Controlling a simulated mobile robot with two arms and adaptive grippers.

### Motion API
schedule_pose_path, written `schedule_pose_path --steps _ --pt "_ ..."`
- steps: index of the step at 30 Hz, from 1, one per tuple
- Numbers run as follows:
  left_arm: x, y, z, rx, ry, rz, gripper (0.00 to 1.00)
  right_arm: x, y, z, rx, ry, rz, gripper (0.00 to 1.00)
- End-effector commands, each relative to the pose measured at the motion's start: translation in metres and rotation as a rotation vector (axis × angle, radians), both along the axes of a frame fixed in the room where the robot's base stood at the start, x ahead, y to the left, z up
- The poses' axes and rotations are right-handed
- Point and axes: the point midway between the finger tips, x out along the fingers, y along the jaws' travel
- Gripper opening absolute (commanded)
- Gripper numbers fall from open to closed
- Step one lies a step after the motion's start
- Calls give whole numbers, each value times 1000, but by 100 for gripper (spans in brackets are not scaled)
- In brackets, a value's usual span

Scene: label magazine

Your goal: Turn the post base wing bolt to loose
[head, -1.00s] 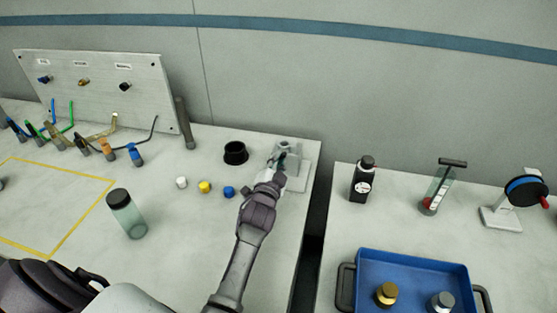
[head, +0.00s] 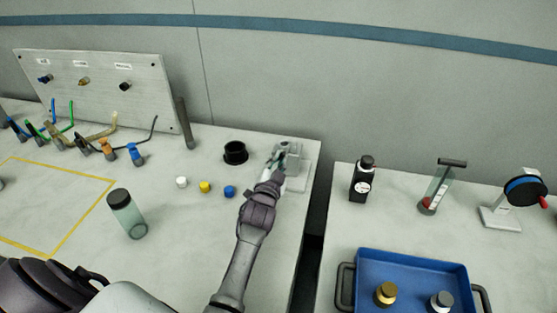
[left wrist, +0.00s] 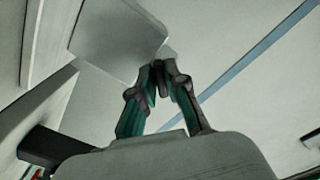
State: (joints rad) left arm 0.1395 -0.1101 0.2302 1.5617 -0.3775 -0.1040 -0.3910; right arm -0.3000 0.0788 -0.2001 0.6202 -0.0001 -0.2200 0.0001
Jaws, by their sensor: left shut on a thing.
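The grey post base (head: 300,178) stands near the right end of the left table, with a short upright block on its plate. My left gripper (head: 279,155) reaches to its left front side and partly covers it. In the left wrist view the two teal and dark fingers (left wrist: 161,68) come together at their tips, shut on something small. The wing bolt itself is hidden by the fingertips, so its turn angle cannot be told. A pale square plate (left wrist: 115,40) shows just beyond the tips. My right gripper is not in view.
A black ring-shaped cup (head: 235,153) stands left of the post base. White, yellow and blue caps (head: 204,187) lie in front of it. A capped green bottle (head: 127,214) stands further left. A gap separates the right table, which holds a blue tray (head: 412,262).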

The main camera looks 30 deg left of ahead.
Motion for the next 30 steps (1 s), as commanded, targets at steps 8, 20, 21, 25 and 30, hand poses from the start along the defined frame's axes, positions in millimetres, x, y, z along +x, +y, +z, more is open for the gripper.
schedule_pose_path --steps 8,20,21,25,30 --pt "0 0 -2 -51 -7 0 0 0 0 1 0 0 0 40" --pt "0 0 -3 -118 -24 0 0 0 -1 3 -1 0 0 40" --pt "0 0 -3 -125 -25 1 0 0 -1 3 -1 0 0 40" --pt "0 0 -3 -145 -31 2 0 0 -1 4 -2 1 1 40" --pt "-1 0 -3 -173 -39 2 0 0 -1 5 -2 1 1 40"
